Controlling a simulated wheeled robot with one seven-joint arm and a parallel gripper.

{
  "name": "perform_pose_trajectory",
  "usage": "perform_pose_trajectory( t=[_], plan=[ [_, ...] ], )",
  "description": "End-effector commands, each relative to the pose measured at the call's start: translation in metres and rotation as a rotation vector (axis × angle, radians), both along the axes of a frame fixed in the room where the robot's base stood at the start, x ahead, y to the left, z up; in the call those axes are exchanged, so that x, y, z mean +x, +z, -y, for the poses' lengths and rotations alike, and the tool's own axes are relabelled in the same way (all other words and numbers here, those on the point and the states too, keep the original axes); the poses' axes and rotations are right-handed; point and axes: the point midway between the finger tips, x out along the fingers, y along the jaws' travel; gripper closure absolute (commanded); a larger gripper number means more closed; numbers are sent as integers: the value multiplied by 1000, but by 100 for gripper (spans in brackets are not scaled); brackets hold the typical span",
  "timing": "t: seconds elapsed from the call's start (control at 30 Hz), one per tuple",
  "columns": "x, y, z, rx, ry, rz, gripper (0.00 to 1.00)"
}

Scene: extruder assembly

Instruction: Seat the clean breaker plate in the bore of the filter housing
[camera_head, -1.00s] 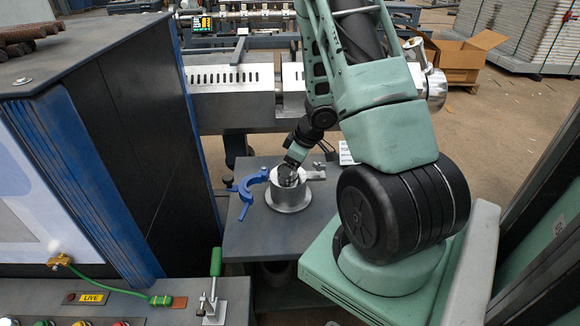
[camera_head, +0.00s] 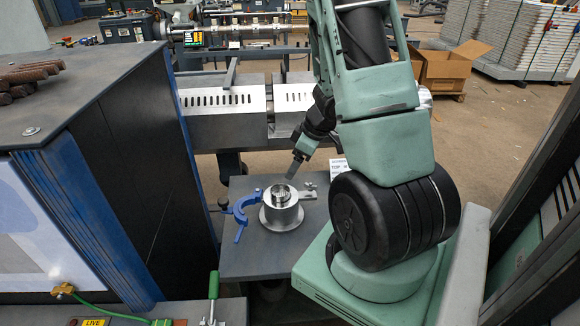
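The filter housing (camera_head: 281,214) is a silvery cylinder on a wide round flange, upright on the small grey table. Its bore faces up, and a mottled dark-and-bright patch (camera_head: 281,193) shows inside; I cannot tell whether this is the breaker plate or the bore wall. My gripper (camera_head: 292,172) is just above the housing's rim, tilted, and looks clear of it. Its fingers are too small to tell open from shut, and no plate shows clearly between them. I cannot make out the breaker plate anywhere else.
A blue clamp-like piece (camera_head: 241,211) lies at the housing's left. A grey metal part (camera_head: 308,193) lies at its right, with a white label card (camera_head: 338,168) behind. The grey table (camera_head: 245,262) is bare in front. A dark cabinet (camera_head: 140,150) stands close on the left.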

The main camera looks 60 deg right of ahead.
Motion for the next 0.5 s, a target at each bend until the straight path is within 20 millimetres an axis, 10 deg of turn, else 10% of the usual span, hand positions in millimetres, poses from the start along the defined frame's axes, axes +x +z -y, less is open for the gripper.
perform_pose_trajectory(
  t=[0.27, 0.5],
  plan=[
    [5, 8, -3, -11, 4, 9, 24],
    [83, 49, -77, -162, 30, 94, 24]
  ],
)
